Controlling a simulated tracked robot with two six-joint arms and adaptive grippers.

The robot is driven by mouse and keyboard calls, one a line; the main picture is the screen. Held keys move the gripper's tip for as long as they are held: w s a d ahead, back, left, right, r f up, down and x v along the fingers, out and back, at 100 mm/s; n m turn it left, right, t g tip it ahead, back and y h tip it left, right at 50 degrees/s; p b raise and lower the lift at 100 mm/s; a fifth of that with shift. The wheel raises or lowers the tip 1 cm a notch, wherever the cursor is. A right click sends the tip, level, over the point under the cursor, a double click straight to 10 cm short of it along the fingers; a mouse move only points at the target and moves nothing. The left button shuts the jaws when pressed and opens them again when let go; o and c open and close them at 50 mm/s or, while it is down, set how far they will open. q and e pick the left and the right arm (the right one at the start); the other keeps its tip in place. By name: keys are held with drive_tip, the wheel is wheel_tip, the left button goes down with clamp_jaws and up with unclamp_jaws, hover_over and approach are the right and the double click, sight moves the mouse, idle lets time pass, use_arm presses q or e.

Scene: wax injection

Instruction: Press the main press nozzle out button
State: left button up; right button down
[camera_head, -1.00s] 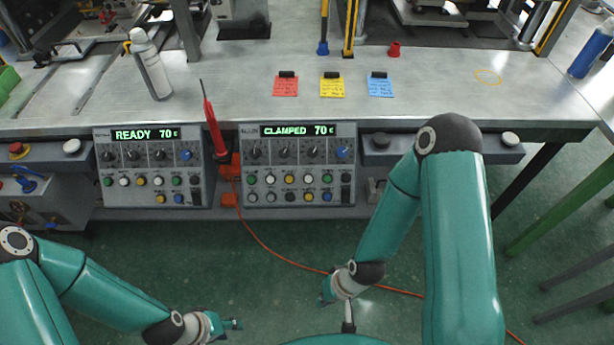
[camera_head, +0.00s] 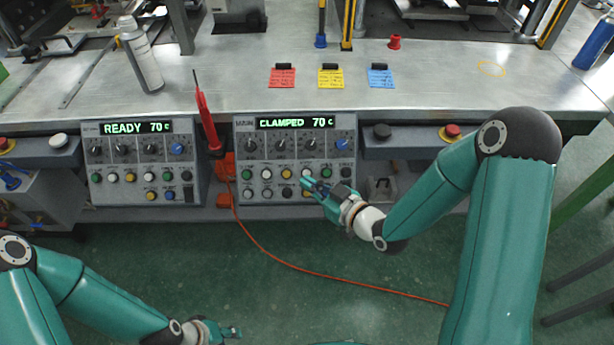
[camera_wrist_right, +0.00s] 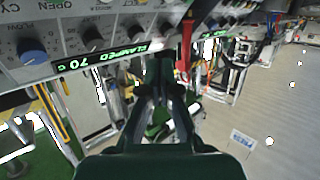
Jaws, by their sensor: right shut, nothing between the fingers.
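The main press panel (camera_head: 240,160) is the right of two control boxes under the table edge. Its green display (camera_head: 295,123) reads CLAMPED 70, and it also shows in the right wrist view (camera_wrist_right: 112,54). Below its knobs are two rows of small coloured buttons (camera_head: 267,174), whose labels are too small to read. My right gripper (camera_head: 304,181) is shut and empty, its tips in front of the right-hand buttons and hiding some of them. I cannot tell whether they touch. It also shows in the right wrist view (camera_wrist_right: 160,60). My left gripper (camera_head: 236,332) hangs low, away from the panels.
The left panel (camera_head: 92,165) reads READY 70. A red pointed tool (camera_head: 207,120) stands between the panels, with an orange cable (camera_head: 270,255) below. The floor in front is open.

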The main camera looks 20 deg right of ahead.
drive_tip(key=shift+f, duration=0.15)
drive_tip(key=b, duration=0.3)
approach(296, 163)
drive_tip(key=a, duration=0.2)
drive_tip(key=w+a, duration=0.1)
drive_tip(key=shift+f, duration=0.35)
drive_tip(key=shift+w+d+f, duration=0.2)
drive_tip(key=shift+w+f, duration=0.05)
drive_tip(key=shift+w, duration=0.25)
idle(0.7)
drive_tip(key=shift+w+f+b, duration=0.15)
drive_tip(key=shift+w+b, duration=0.2)
drive_tip(key=shift+b, duration=0.35)
